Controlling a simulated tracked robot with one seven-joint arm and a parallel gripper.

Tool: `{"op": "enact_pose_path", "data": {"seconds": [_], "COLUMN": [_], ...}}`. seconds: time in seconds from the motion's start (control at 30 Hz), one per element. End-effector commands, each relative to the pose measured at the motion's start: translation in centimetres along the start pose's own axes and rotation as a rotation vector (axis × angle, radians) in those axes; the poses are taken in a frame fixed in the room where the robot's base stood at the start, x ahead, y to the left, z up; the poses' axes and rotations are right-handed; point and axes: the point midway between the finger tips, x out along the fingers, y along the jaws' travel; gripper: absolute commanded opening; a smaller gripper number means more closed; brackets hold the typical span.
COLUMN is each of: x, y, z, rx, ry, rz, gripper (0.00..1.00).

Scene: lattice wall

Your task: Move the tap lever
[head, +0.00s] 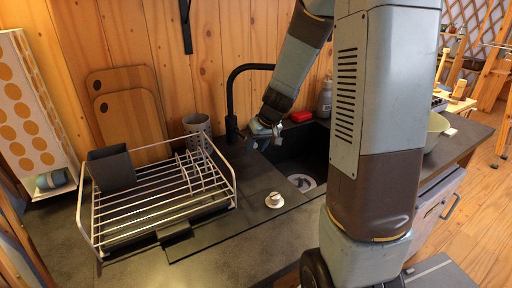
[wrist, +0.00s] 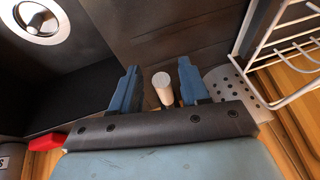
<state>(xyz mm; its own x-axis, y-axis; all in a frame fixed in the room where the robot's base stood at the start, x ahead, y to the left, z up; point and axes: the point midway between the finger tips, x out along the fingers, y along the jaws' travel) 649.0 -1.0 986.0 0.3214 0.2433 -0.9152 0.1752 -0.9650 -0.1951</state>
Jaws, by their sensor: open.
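The black tap (head: 231,105) stands behind the sink, its spout arching to the right behind my arm. My gripper (head: 262,130) is low beside the tap, in front of the wall. In the wrist view my gripper (wrist: 159,82) is open, with its two blue fingers apart. A pale round-ended rod (wrist: 162,84), which looks like the tap lever, shows between the fingers, with a gap on each side. I cannot tell how deep it sits between them. The lever is not clear in the head view.
A metal dish rack (head: 160,205) stands left of the black sink (head: 290,165), with a perforated utensil cup (head: 197,124) behind it. A red item (head: 300,116) and a grey bottle (head: 325,100) are behind the sink.

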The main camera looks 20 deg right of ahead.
Motion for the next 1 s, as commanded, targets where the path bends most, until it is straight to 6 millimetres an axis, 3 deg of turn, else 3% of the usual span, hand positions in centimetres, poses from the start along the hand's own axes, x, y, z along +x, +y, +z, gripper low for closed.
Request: {"op": "enact_pose_path", "data": {"seconds": [0.6, 0.8, 1.0], "x": [-10.3, -12.4, -12.9], "y": [0.0, 0.0, 0.0], "z": [-0.1, -0.1, -0.1], "rx": [-0.003, -0.001, -0.002], "ry": [0.003, 0.000, -0.002], "rz": [0.001, 0.000, 0.000], "gripper": [0.45, 0.45, 0.45]}}
